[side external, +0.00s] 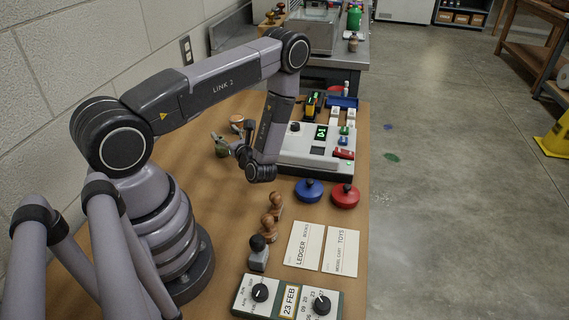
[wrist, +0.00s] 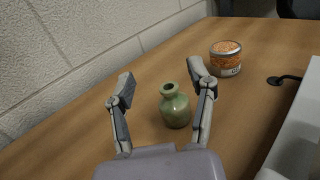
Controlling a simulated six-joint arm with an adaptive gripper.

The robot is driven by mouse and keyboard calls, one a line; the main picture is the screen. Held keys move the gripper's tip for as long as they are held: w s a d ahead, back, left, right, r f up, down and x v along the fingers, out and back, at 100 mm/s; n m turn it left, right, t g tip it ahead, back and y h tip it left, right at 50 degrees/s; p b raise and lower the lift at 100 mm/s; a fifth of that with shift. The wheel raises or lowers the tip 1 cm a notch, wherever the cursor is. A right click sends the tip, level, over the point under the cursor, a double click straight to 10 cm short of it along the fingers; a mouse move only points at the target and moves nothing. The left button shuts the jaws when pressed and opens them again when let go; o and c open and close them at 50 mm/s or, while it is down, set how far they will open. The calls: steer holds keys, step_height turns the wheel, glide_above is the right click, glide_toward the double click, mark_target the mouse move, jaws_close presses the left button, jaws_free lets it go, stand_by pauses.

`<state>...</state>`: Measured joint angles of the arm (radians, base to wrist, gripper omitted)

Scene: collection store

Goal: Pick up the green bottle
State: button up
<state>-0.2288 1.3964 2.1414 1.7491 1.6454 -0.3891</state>
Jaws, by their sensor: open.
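The green bottle (wrist: 175,108) is small and round-bodied with a short neck. It stands upright on the wooden table in the wrist view, between my open fingers and nearer the right one. My gripper (wrist: 160,84) is open and empty. I cannot tell whether the right finger touches the bottle. In the side view my gripper (side external: 222,142) is low over the table beside the wall, and the bottle (side external: 221,151) shows small and partly covered at its fingers.
A tin with orange contents (wrist: 226,58) stands beyond the bottle. A pale console (side external: 307,150) is close on the right. Wooden stamps (side external: 268,224), blue (side external: 309,190) and red (side external: 345,195) round pieces, and two cards (side external: 304,244) lie nearer the front. The wall (wrist: 60,60) borders the left.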

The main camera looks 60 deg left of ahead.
mark_target(221, 146)
step_height(221, 146, down, 4)
steer(key=shift+f, duration=0.1)
steer(key=a, duration=0.5)
steer(key=shift+s+f, duration=0.15)
steer(key=shift+f, duration=0.15)
jaws_close()
